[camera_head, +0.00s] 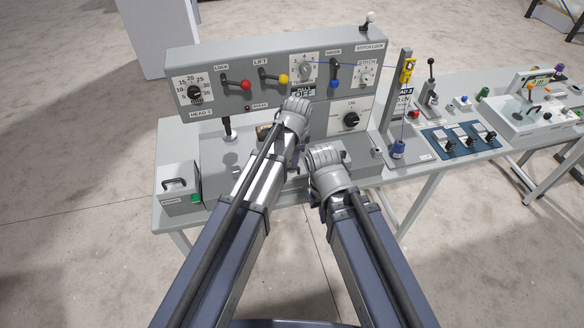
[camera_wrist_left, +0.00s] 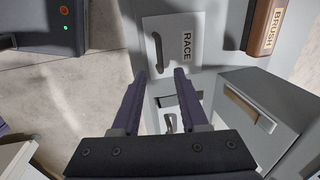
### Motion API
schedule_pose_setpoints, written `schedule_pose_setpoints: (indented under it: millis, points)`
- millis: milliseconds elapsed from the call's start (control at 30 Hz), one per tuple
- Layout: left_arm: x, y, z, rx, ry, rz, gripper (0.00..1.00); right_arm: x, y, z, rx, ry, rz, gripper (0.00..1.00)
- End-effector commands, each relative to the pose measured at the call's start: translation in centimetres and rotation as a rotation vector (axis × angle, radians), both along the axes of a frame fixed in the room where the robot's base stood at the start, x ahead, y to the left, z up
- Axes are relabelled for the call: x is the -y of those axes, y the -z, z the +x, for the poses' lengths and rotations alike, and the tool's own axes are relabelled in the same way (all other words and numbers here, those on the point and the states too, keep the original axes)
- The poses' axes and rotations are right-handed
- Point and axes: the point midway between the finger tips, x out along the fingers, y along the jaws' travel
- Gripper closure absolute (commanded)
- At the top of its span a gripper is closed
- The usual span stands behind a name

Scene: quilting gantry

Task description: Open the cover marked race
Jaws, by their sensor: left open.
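In the left wrist view, the cover marked RACE (camera_wrist_left: 196,28) is a pale grey plate with a dark bar handle (camera_wrist_left: 157,48) beside its lettering. My left gripper (camera_wrist_left: 160,73) is open. Its two dark fingers point at the plate, with the tips near one end of the handle and nothing seen between them. I cannot tell how far the tips are above the plate. In the head view, my arms hide the race cover and most of the left gripper. My right arm's bent joint shows there, but its gripper is hidden.
A wooden block marked BRUSH (camera_wrist_left: 265,28) lies beside the race cover, and a grey open box (camera_wrist_left: 248,106) stands near the fingers. In the head view, a grey control panel (camera_head: 205,112) with levers and dials rises behind. A grey handled box (camera_head: 178,186) stands at left.

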Motion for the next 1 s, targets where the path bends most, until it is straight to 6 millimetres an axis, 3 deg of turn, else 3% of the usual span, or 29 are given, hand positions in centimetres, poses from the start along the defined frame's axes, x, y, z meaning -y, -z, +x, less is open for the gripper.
schedule_pose_setpoints:
  millis: [33, 333, 767, 1000]
  points:
    - [0.0, 1.2, 0.2, 0.0, -0.001, 0.0, 0.56, 0.0, 1.2, 0.0, 0.0, -0.001, 0.0, 1.0]
    - [-0.3, 4.9, 0.9, 0.0, -0.001, 0.0, 0.56, 0.0, 4.9, 0.0, 0.0, -0.007, -0.002, 1.0]
    - [-0.4, 5.5, 1.1, 0.0, -0.001, 0.0, 0.56, 0.0, 5.5, 0.0, 0.0, -0.006, -0.001, 1.0]
    - [-0.4, 5.5, 1.1, 0.0, -0.001, 0.0, 0.82, 0.0, 5.5, 0.0, 0.0, -0.006, -0.001, 1.0]
